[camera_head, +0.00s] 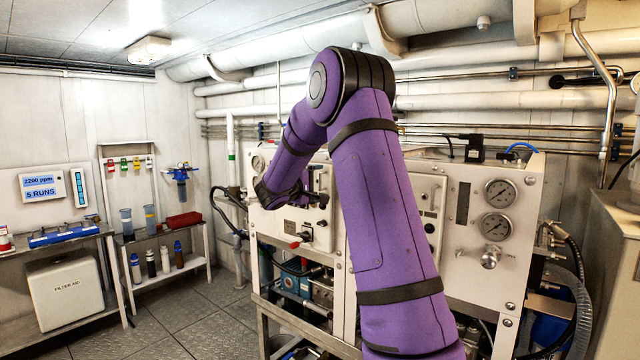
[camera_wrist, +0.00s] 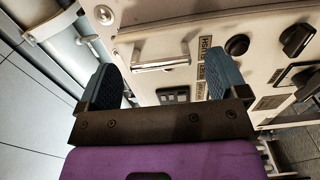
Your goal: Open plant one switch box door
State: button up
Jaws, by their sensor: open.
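In the wrist view a pale box door (camera_wrist: 150,20) carries a bright metal bar handle (camera_wrist: 162,66). My gripper (camera_wrist: 163,80) is open, with its two dark fingers apart on either side of the handle's line. Nothing shows between the fingers except the handle and panel beyond; I cannot tell how far off the handle is. The door looks shut. In the head view my gripper (camera_head: 318,190) is a small dark shape in front of the left part of the white machine front (camera_head: 470,262), where my purple arm hides much of the panel.
Black knobs (camera_wrist: 237,45) and small label plates sit right of the handle in the wrist view. A shelf (camera_head: 168,262) with bottles stands left. The floor (camera_head: 175,315) between is clear.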

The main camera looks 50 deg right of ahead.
jog(key=shift+w+d, duration=0.1)
jog(key=shift+d, duration=1)
